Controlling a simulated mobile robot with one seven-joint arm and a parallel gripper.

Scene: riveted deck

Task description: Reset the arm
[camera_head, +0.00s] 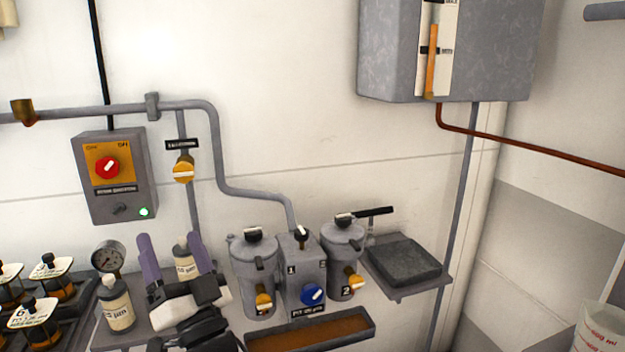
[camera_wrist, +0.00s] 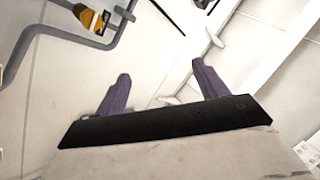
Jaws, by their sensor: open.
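My gripper (camera_head: 174,260) is in the lower left part of the head view, with its two purple fingers pointing up and spread apart. It is open, and I see nothing between the fingers. A labelled bottle partly shows behind the fingers in that view. In the wrist view my gripper (camera_wrist: 160,88) has both fingers apart, with pale wall behind them. The rest of my arm below the gripper is mostly cut off by the bottom of the head view.
A control box with a red knob (camera_head: 108,168) and a yellow valve (camera_head: 183,170) are on the wall above my gripper. Two grey canisters (camera_head: 252,275) flank a blue-knob unit (camera_head: 312,294) to its right. A gauge (camera_head: 108,258), bottle (camera_head: 117,305) and sample jars (camera_head: 36,318) stand left.

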